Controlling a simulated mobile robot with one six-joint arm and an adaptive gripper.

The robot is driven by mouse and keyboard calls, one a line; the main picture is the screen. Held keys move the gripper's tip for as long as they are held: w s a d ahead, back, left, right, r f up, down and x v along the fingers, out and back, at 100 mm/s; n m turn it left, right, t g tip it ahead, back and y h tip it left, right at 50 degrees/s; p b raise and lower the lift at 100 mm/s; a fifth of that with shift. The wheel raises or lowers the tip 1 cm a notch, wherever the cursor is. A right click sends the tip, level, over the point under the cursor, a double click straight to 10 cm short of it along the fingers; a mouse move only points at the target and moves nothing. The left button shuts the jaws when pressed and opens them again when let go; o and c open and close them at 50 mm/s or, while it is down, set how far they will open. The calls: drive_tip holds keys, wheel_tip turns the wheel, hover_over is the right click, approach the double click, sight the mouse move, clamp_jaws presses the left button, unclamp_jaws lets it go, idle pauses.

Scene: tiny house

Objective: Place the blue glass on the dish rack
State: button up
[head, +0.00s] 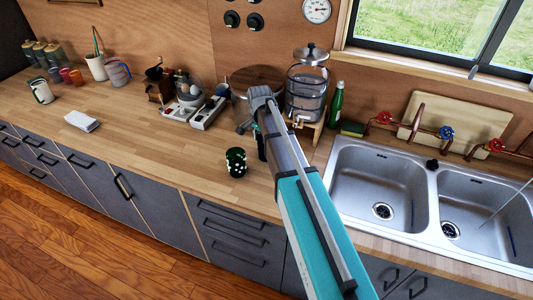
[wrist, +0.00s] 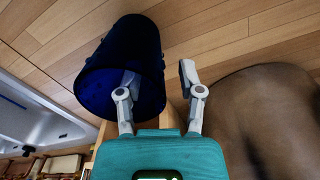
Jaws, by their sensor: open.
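The blue glass (wrist: 105,50) is a dark blue, see-through tumbler, large at the upper left of the wrist view. My gripper (wrist: 158,70) is open in the wrist view. Its left finger overlaps the glass near the rim, and its right finger is outside, beyond the glass's right side. I cannot tell whether either finger touches it. In the head view my arm hides the gripper's fingertips, and I cannot make out the blue glass there. No dish rack can be clearly identified in either view.
The double sink (head: 337,185) is on the right. A rounded brown object (wrist: 275,120) fills the wrist view's right side.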

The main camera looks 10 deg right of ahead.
drive_tip(key=shift+f+b, duration=0.75)
drive_tip(key=shift+f, duration=0.3)
clamp_jaws()
